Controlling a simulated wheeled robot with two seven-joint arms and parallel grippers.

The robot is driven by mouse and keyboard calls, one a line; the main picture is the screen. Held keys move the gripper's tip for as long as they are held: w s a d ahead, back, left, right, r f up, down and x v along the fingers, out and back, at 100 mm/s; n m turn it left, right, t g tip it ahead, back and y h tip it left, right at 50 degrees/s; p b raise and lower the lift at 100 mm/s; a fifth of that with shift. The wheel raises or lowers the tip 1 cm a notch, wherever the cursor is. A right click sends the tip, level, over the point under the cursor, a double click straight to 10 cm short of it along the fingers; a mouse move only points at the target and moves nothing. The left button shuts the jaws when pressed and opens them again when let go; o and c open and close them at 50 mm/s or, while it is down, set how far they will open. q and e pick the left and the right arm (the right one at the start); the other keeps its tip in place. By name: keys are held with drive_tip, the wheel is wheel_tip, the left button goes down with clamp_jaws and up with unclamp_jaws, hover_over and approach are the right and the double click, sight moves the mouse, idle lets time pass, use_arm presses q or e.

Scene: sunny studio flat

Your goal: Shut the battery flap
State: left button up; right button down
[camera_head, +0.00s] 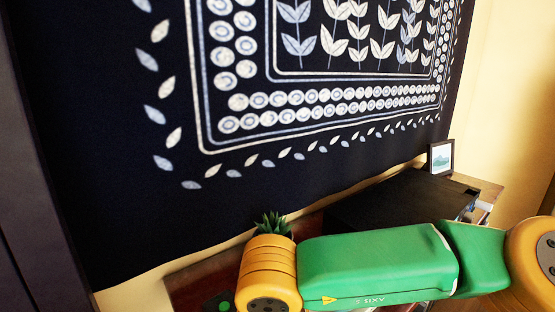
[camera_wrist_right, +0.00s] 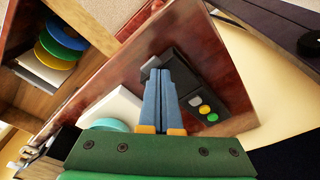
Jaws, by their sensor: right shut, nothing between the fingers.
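A dark box-shaped device (camera_wrist_right: 194,80) with grey, yellow and green round buttons lies on the reddish-brown wooden top in the right wrist view. Part of it, with a green button, shows at the bottom edge of the head view (camera_head: 218,303). A small grey piece (camera_wrist_right: 150,66) is at its far end, by my fingertips; I cannot tell whether it is the battery flap. My right gripper (camera_wrist_right: 160,72) is shut and empty, its blue fingers together over the device's left side. They hide part of it, and contact is unclear. My left gripper is not in view.
A white object with a teal round part (camera_wrist_right: 108,124) is left of my fingers. Coloured discs (camera_wrist_right: 60,42) stand in a shelf compartment. In the head view, a black box (camera_head: 375,203), a picture frame (camera_head: 440,157) and a plant (camera_head: 272,224) stand below a dark wall hanging (camera_head: 110,140).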

wheel_tip(320, 180, up, 9)
drive_tip(key=p, duration=0.7)
drive_tip(key=shift+f, duration=0.1)
